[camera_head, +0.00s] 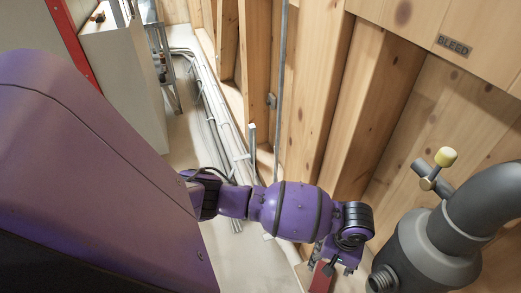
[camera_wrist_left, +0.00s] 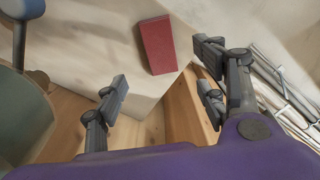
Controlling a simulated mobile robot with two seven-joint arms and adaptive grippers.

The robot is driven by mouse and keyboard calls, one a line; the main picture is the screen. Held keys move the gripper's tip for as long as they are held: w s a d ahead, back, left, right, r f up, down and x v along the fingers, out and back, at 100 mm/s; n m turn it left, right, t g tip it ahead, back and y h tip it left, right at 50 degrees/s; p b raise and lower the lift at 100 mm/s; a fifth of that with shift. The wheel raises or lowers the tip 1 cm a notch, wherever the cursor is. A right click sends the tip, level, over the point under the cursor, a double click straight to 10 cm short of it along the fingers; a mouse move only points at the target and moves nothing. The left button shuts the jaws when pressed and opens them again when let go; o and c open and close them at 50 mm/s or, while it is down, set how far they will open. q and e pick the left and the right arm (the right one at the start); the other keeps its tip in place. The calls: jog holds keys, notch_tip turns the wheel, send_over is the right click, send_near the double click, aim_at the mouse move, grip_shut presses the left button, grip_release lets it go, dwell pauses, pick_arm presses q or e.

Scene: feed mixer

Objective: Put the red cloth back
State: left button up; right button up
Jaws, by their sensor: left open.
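The red cloth (camera_wrist_left: 158,45) looks like a flat, folded rectangle lying on a pale surface (camera_wrist_left: 92,42) near its edge in the left wrist view. In the head view, a strip of the red cloth (camera_head: 321,278) shows at the bottom, partly hidden by my gripper. My left gripper (camera_wrist_left: 160,68) is open and empty, its fingers spread on either side of the cloth's near end in the picture. It also shows in the head view (camera_head: 333,262), reaching down at the end of my purple arm. I cannot tell the remaining gap. My right gripper is not in view.
A grey pipe (camera_head: 440,245) and a valve with a yellow knob (camera_head: 445,157) stand close to the right of my gripper. A wooden wall with a BLEED label (camera_head: 454,46) rises behind. Conduits (camera_head: 215,110) run along the floor. A pale cabinet (camera_head: 125,85) stands at the upper left.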

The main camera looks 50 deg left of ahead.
pick_arm(q)
jog(key=s+d+f+m+t+h, duration=0.15)
jog(key=s+d+f, duration=0.25)
jog(key=s, duration=0.4)
jog(key=s+d+f+m+t+h, duration=0.1)
jog(key=s+d+f+m+h, duration=0.2)
jog(key=s, duration=0.5)
jog(key=s+a+r+m+t+y, duration=0.1)
jog(key=s+a+t+y, duration=0.3)
jog(key=s+a, duration=0.9)
jog(key=s+r, duration=0.1)
jog(key=s, duration=0.1)
jog(key=shift+s+r, duration=0.15)
jog(key=shift+s, duration=0.15)
